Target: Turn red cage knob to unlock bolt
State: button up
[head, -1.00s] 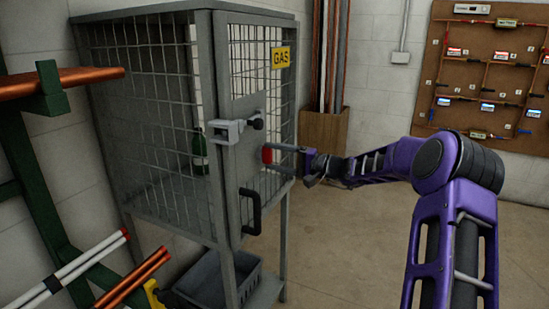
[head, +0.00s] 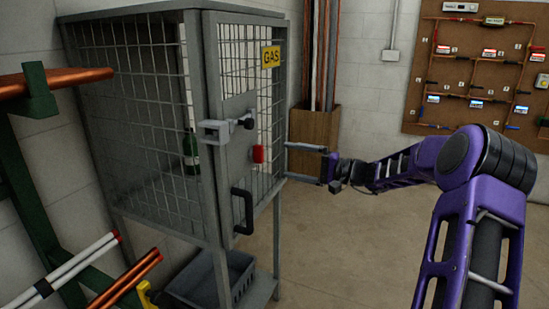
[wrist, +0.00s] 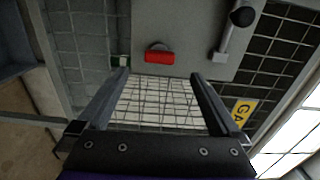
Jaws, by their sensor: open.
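The red knob (head: 258,154) sits on the grey plate of the cage door (head: 236,163), below and right of a grey bolt (head: 215,131) with a black ball handle (head: 249,123). The bolt fitting lies at the door's left edge, over the corner post. In the wrist view the red knob (wrist: 159,57) is a wide bar just beyond the fingertips, and the black handle (wrist: 242,17) is at top right. My gripper (head: 288,161) is open and empty, its fingers pointing at the knob with a gap between. In the wrist view the gripper (wrist: 158,76) frames mesh.
A black door handle (head: 243,211) sticks out below the knob. A yellow GAS sign (head: 270,57) hangs on the mesh above. A green bottle (head: 190,152) stands inside the cage. A wooden bin (head: 315,135) with pipes stands behind my gripper. The floor on the right is clear.

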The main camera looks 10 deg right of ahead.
jog(key=v, duration=0.8)
jog(key=shift+s+d, duration=0.25)
jog(key=shift+d, duration=0.05)
